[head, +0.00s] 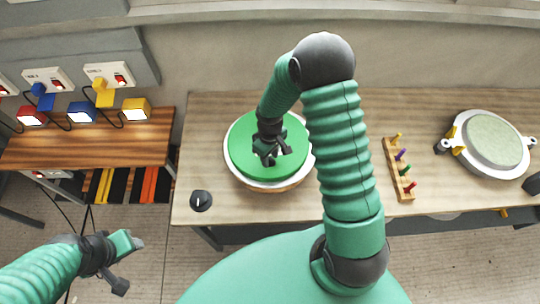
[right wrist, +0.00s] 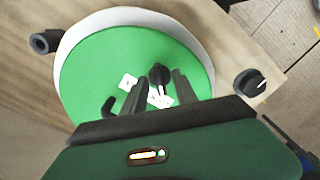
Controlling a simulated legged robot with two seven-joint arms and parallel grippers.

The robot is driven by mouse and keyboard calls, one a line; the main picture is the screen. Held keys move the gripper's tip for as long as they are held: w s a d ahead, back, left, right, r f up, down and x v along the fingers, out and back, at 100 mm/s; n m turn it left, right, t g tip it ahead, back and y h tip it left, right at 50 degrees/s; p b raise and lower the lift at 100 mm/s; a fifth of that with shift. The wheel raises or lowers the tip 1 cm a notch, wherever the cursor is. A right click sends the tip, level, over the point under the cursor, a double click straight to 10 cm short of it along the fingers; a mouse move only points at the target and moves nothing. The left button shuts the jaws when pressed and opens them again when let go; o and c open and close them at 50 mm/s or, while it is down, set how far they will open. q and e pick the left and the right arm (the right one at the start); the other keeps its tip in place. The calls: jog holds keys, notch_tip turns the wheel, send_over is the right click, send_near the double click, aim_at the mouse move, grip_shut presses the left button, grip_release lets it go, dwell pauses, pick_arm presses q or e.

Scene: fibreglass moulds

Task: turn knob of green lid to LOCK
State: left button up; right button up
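The round green lid (head: 240,150) sits on a white-rimmed round mould on the table, left of centre in the head view. In the right wrist view the lid (right wrist: 95,65) shows a black knob (right wrist: 158,74) and small white labels (right wrist: 128,82), whose text is too small to read. My right gripper (head: 270,158) is over the lid. In the right wrist view its two dark fingers (right wrist: 157,92) are spread, with the knob between them near the tips and gaps showing. My left gripper (head: 125,262) hangs at the lower left, away from the table; its fingers are unclear.
A black dial (head: 201,200) is at the table's front left corner. A wooden rack with coloured pegs (head: 400,168) and a second round mould (head: 492,140) are to the right. A side bench (head: 85,150) with coloured plugs stands left. Bare table (head: 365,110) lies behind my right arm.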

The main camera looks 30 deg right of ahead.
aim_at(270, 158)
notch_tip(270, 158, up, 17)
jog(key=b, duration=0.2)
jog(key=shift+f, duration=0.15)
dwell(0.3)
jog(key=s+a+f+m+t+b, duration=0.2)
jog(key=s+a+f+b, duration=0.4)
jog(key=s+f, duration=0.3)
jog(key=shift+a+f+m+t, duration=0.3)
jog(key=shift+a+f+m, duration=0.15)
jog(key=shift+a, duration=0.35)
jog(key=shift+s+r, duration=0.1)
jog(key=shift+a, duration=0.15)
